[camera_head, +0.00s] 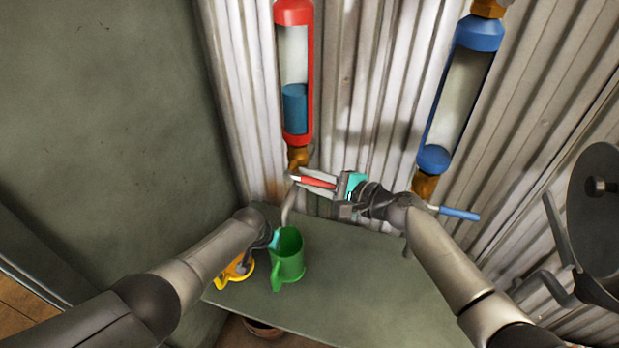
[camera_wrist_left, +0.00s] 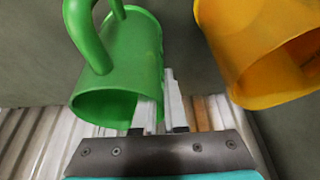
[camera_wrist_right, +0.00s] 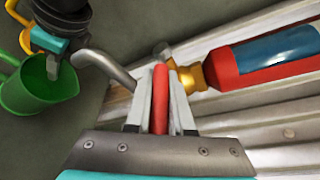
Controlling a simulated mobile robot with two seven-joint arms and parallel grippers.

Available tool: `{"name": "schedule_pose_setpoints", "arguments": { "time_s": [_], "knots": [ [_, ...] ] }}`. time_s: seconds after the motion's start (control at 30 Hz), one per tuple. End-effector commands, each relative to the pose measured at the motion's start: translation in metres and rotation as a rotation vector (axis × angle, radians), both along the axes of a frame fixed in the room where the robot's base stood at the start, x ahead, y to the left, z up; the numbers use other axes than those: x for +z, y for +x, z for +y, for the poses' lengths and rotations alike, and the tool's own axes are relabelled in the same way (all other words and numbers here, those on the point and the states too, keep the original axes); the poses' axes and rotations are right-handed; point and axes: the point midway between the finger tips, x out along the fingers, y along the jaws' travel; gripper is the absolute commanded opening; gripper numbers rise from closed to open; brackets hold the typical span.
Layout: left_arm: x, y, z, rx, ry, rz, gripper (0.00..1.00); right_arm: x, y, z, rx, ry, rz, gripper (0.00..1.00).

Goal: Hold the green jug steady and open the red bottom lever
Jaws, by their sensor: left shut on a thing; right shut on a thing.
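The green jug (camera_head: 288,262) stands upright on the shelf under a bent grey spout (camera_head: 287,212). My left gripper (camera_wrist_left: 160,105) is shut on the jug's rim wall, with one finger inside the opening. In the head view my left wrist partly hides the contact. The red bottom lever (camera_head: 318,183) sits below the red-framed cylinder (camera_head: 294,70), which holds some blue liquid. My right gripper (camera_wrist_right: 161,100) is shut on the red lever, which lies between its two fingers. The jug also shows in the right wrist view (camera_wrist_right: 35,88).
A yellow jug (camera_head: 232,272) stands close left of the green jug, partly behind my left arm. A blue cylinder (camera_head: 460,90) with a blue lever (camera_head: 459,213) is at the right. Corrugated metal (camera_head: 360,80) stands behind. The shelf (camera_head: 360,290) is clear right of the green jug.

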Motion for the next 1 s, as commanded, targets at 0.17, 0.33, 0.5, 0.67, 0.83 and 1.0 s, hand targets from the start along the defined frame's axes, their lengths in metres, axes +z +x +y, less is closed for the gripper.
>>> {"name": "schedule_pose_setpoints", "arguments": {
  "time_s": [0.17,0.33,0.5,0.67,0.83,1.0],
  "knots": [
    [-0.001,-0.001,0.001,0.000,0.001,0.002,0.00,0.000,0.000,0.000,-0.001,-0.001,0.000,0.00],
    [-0.001,-0.001,0.001,0.000,0.001,0.002,0.00,0.000,0.000,0.000,0.001,-0.008,0.001,0.00],
    [-0.001,-0.001,0.000,0.000,0.002,0.003,0.00,0.002,0.000,0.000,0.006,-0.037,0.009,0.00],
    [-0.001,-0.001,0.000,0.000,0.001,0.003,0.00,0.005,0.000,0.000,0.011,-0.097,0.024,0.00],
    [-0.001,-0.001,0.000,0.000,0.001,0.003,0.00,0.010,-0.001,0.001,0.012,-0.180,0.046,0.00],
    [-0.001,-0.001,0.000,0.000,0.001,0.003,0.00,0.015,-0.001,0.003,0.014,-0.279,0.075,0.00]
  ]
}}
